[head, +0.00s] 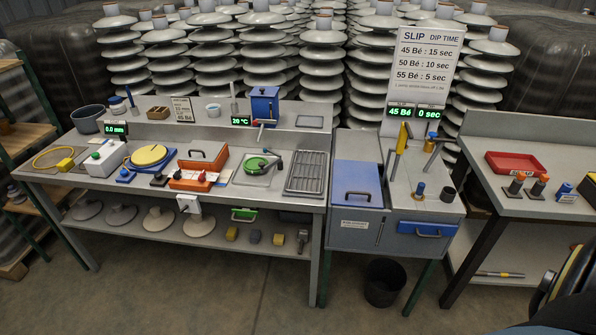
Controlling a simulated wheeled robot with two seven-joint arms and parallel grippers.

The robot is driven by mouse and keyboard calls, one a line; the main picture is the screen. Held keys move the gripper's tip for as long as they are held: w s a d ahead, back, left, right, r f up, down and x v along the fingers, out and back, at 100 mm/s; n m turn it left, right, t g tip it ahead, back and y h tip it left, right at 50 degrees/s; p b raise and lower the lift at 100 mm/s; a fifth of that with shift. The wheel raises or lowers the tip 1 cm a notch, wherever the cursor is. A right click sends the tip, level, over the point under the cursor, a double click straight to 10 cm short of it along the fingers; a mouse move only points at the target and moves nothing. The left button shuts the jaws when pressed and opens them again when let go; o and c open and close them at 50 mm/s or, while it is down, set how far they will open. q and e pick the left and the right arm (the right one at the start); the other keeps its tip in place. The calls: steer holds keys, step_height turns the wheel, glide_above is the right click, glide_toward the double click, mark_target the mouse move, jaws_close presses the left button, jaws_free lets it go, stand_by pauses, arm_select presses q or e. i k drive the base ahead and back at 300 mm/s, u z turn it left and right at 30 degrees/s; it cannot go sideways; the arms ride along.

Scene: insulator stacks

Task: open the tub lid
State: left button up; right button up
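The tub (345,236) is a grey box with a small white label on its front, left of the slip sign. Its blue lid (357,171) lies flat over the top and looks shut. A dark bar handle (357,195) runs across the lid near its front edge. Nothing lies on the lid. Neither of my grippers can be made out in the head view. A dark, yellow-edged part that may be mine shows at the lower right, well away from the lid.
Right of the lid, a grey top (417,185) carries upright tools, with a blue handled front (427,229) below. A drying rack (307,172) is close on the left. A black bin (384,283) stands on the floor in front. A red tray (513,163) sits on the right table.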

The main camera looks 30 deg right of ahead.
mark_target(356, 184)
steer(key=i, duration=1.1)
steer(key=z, duration=0.5)
